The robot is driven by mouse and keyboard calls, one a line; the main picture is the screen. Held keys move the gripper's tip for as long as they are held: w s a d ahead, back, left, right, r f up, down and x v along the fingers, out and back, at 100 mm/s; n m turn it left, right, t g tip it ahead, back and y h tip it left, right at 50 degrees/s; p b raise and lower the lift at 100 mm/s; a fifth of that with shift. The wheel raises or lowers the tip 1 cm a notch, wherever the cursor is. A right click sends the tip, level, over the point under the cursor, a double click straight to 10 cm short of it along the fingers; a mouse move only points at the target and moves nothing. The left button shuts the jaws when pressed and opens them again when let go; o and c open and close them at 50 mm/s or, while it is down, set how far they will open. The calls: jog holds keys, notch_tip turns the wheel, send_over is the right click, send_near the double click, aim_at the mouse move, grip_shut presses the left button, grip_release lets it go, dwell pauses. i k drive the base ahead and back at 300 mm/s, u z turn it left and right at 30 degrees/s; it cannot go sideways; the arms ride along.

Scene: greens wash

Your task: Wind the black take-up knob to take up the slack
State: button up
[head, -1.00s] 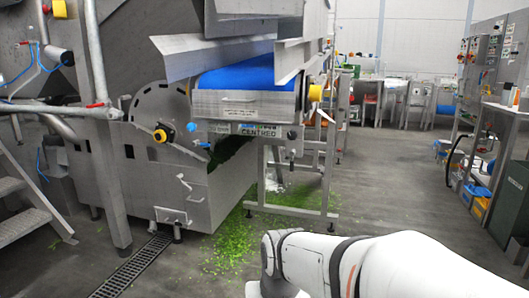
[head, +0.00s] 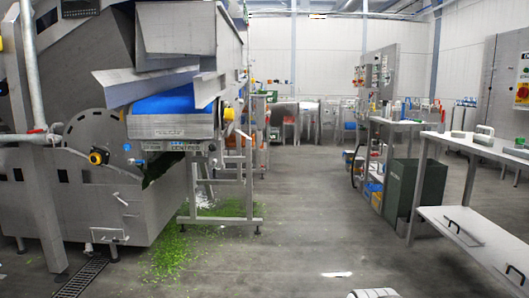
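The conveyor with a blue belt (head: 175,104) stands at left centre in the head view, under bent steel guards. A small dark round part (head: 212,147) shows low on the conveyor's near right end; it is too small to tell if it is the black take-up knob. A yellow part (head: 229,114) sits on the belt's right side. A yellow and black round part (head: 97,156) is on the grey machine to the left. Slack in the belt cannot be made out. My gripper is out of view; only a bit of my white arm shows at the bottom edge.
Green leaf scraps (head: 183,250) lie on the floor below the conveyor, by a drain grate (head: 82,278). A steel bench (head: 470,240) and a dark green bin (head: 415,188) stand at right. The middle floor is open.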

aim_at(213, 147)
jog(key=z, duration=0.25)
jog(key=i, duration=1.95)
jog(key=u, duration=0.3)
jog(key=k, duration=0.9)
jog(key=u, duration=0.2)
jog(key=i, duration=0.9)
jog(key=z, duration=0.1)
